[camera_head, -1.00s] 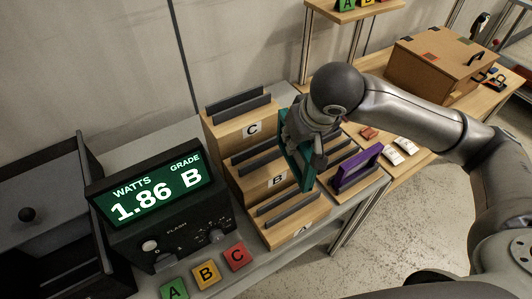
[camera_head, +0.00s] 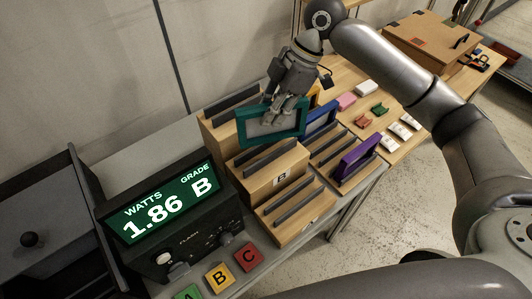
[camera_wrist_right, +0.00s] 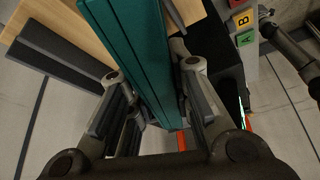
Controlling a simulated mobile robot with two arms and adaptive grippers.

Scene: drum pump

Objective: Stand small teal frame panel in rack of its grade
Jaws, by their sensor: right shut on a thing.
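The small teal frame panel (camera_head: 243,130) is held upright by my right gripper (camera_head: 285,112), which is shut on its top edge. In the right wrist view the teal panel (camera_wrist_right: 140,60) runs between the two fingers. In the head view it hangs in front of the top step of the wooden stepped rack and hides its C label. The middle step, labelled B (camera_head: 281,177), is below it, with dark slotted rails. I cannot tell whether the panel touches the rack. The display (camera_head: 168,210) reads 1.86 watts, grade B.
A purple frame (camera_head: 358,160) and a blue frame (camera_head: 320,120) stand in a rack at the right. Green, yellow and red buttons A, B, C (camera_head: 219,278) sit in front of the tester. A cardboard box (camera_head: 425,45) stands at the back right.

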